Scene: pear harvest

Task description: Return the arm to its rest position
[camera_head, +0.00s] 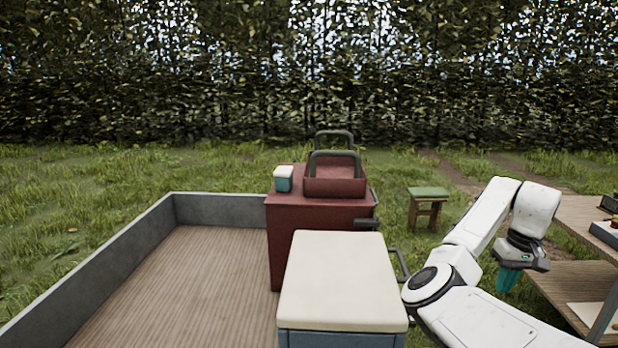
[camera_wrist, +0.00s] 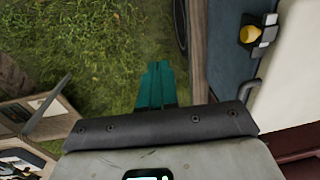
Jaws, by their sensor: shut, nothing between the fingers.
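My white arm reaches in from the lower right of the head view and bends downward at its wrist. My gripper (camera_head: 508,281) has teal fingers that point down, between the white-topped box and the wooden shelf. In the wrist view my gripper (camera_wrist: 158,82) shows its two teal fingers together, shut and empty, over grass. Nothing touches the fingers in either view.
A blue box with a cream lid (camera_head: 340,280) stands left of my arm. Behind it, a red cabinet (camera_head: 300,235) carries a red basket (camera_head: 335,188) and a small teal box (camera_head: 283,184). A wooden shelf (camera_head: 570,215) stands close at right; a green-topped stool (camera_head: 428,192) stands behind.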

